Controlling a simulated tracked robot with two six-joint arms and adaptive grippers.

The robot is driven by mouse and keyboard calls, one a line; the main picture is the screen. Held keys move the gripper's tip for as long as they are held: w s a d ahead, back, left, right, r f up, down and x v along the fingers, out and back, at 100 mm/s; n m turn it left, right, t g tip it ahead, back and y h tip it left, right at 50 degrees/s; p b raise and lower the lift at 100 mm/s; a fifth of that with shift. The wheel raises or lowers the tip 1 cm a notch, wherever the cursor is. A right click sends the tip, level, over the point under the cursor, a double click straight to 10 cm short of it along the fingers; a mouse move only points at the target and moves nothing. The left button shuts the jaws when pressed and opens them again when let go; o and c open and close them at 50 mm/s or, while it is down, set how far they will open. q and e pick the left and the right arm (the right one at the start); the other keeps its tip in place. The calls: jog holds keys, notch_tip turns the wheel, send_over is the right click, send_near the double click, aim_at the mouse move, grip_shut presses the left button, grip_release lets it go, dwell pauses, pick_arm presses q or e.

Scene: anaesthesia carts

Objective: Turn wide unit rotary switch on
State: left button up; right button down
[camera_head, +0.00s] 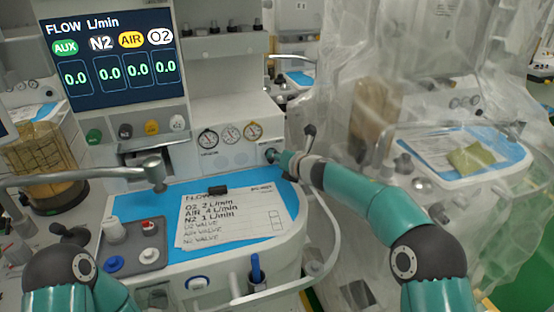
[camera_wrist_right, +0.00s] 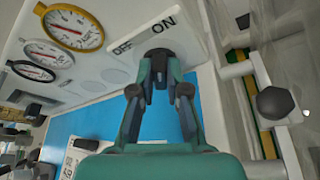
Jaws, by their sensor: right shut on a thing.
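The rotary switch (camera_wrist_right: 155,57) is a dark round knob on the white front panel of the wide unit (camera_head: 228,101), to the right of three round gauges. In the right wrist view, the labels OFF and ON stand beside it, and the fingers cover much of the knob. My right gripper (camera_head: 274,156) reaches the panel from the right and is shut on the knob; it also shows in the right wrist view (camera_wrist_right: 159,80). Which label the knob points to cannot be told. My left arm shows at the lower left, but its gripper is out of view.
A flow screen (camera_head: 112,57) reading 0.0 in all fields stands above the panel. Below lies a blue work surface (camera_head: 285,195) with a paper note (camera_head: 228,218). A curved rail (camera_head: 333,235) runs near my right arm. A plastic-draped cart (camera_head: 440,100) stands at right.

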jog(key=shift+m+y, duration=0.3)
jog(key=shift+m, duration=0.1)
jog(key=c, duration=1.2)
grip_release()
jog(key=shift+o, duration=0.2)
jog(key=shift+w+f, duration=0.1)
jog(key=shift+w, duration=0.1)
jog(key=shift+s, duration=0.1)
jog(key=v, duration=1.1)
jog(key=shift+s+d, duration=0.15)
jog(key=shift+s, duration=0.2)
jog(key=shift+d, duration=0.15)
